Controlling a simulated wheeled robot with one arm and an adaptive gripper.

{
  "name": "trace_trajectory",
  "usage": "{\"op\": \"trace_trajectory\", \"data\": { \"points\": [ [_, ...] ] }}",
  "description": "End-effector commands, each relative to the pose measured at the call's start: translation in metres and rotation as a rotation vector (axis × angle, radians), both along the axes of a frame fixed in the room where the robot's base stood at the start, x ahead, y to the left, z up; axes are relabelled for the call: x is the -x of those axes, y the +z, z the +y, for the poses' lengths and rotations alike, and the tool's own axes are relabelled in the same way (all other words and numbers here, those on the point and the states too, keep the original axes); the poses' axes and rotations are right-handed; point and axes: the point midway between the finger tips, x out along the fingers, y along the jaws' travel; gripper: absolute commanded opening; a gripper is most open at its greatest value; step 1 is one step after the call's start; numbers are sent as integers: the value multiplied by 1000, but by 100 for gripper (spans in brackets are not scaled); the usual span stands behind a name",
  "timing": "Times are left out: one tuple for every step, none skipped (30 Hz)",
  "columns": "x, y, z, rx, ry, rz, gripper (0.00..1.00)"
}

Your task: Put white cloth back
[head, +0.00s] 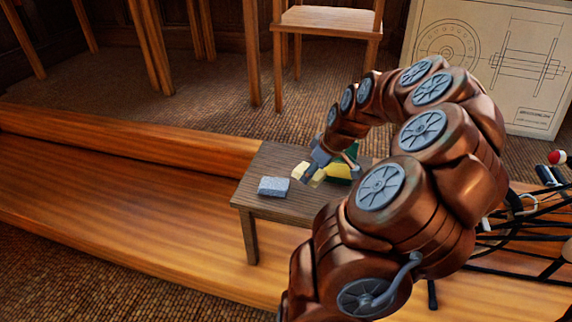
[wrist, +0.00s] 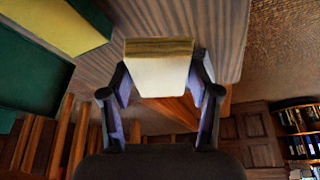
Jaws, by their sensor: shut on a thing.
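My gripper (head: 312,172) is over the small wooden table, near its back. In the wrist view my gripper (wrist: 160,90) is shut on a cream-white block-shaped thing, which looks like the folded white cloth (wrist: 160,76); its upper side there is yellowish. In the head view the cloth (head: 315,179) shows as a pale piece at the fingertips, partly hidden by them. I cannot tell whether it touches the table. A green box with a yellow inside or top (head: 340,173) is just right of the gripper; it also shows at the wrist view's upper left (wrist: 38,75).
A speckled pale grey block (head: 273,187) lies on the table (head: 262,208), left of my gripper. A wooden step (head: 120,210) runs along the left. Dark thin rods (head: 520,235) are at the right.

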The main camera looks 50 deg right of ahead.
Motion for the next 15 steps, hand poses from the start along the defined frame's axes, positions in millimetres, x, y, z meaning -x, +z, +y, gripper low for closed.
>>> {"op": "trace_trajectory", "data": {
  "points": [
    [-5, -2, -2, -1, 1, 0, 29],
    [-9, -2, -3, -1, 3, 1, 29],
    [-15, -3, -4, -3, 3, 1, 29],
    [-19, -4, -6, -3, 3, 2, 29],
    [-25, -4, -8, -2, 4, 3, 29],
    [-31, -5, -11, -2, 3, 3, 29],
    [-36, -6, -13, -2, 3, 3, 29],
    [-41, -6, -15, -2, 2, 3, 29],
    [-48, -7, -16, -3, 5, 3, 29],
    [-52, -7, -19, -3, 3, 3, 29],
    [-57, -7, -21, -2, 3, 3, 29],
    [-63, -8, -24, -1, 2, 2, 29],
    [-68, -9, -26, -2, 2, 2, 29],
    [-73, -10, -27, -3, 2, 3, 29],
    [-79, -10, -29, -2, 2, 3, 29]
  ]
}}
